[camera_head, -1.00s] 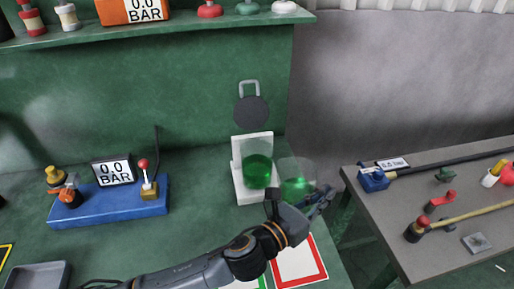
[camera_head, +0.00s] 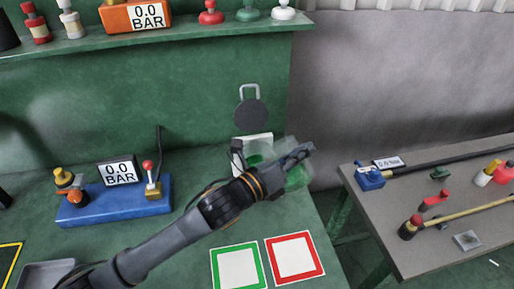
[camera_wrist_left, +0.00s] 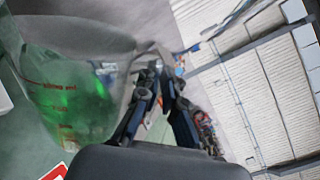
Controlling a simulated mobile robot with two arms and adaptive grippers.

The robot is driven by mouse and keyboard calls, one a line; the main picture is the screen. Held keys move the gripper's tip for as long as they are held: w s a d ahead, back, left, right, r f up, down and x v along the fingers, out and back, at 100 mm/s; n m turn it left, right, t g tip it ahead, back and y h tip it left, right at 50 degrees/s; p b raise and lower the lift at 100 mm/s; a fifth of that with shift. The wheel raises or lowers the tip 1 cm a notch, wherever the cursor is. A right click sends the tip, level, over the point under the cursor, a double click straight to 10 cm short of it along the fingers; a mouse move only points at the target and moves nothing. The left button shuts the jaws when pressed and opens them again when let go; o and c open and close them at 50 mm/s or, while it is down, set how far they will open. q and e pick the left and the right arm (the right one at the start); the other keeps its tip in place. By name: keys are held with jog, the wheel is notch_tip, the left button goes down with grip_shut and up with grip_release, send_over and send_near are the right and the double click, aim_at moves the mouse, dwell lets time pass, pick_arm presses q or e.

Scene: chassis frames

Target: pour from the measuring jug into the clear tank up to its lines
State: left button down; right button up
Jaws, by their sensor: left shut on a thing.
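My left gripper (camera_head: 296,154) is shut on the clear measuring jug (camera_head: 298,178), which holds green liquid. The jug also shows large in the left wrist view (camera_wrist_left: 72,95), with red markings on its wall beside my fingers (camera_wrist_left: 165,85). The jug is just right of the clear tank (camera_head: 258,150), and my arm and gripper cover much of both. The tank stands at a white backing (camera_head: 252,138) and has green in it. Its lines and its liquid level cannot be read. I cannot tell whether liquid is flowing. My right gripper is not in view.
A green-framed card (camera_head: 238,268) and a red-framed card (camera_head: 294,257) lie on the green bench in front. A blue gauge base (camera_head: 115,203) stands at left. A grey side table (camera_head: 400,230) with tools stands at right, across a gap.

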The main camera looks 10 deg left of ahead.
aim_at(293, 142)
pick_arm(q)
jog(key=shift+w+a+r+n, duration=0.3)
jog(key=shift+r+n, duration=0.2)
jog(key=shift+r, duration=0.15)
jog(key=shift+r, duration=0.1)
jog(key=shift+w+a+r+n+p, duration=0.1)
jog(key=shift+a+r+n+p, duration=0.05)
jog(key=shift+n+p, duration=0.15)
jog(key=shift+w+a+r, duration=0.1)
jog(key=shift+a+r, duration=0.05)
jog(key=shift+r, duration=0.1)
jog(key=shift+w+a+n, duration=0.15)
jog(key=shift+w+n, duration=0.05)
jog(key=shift+n, duration=0.3)
jog(key=shift+w+a+n, duration=0.35)
jog(key=shift+a+n, duration=0.05)
jog(key=shift+n, duration=0.2)
dwell(1.0)
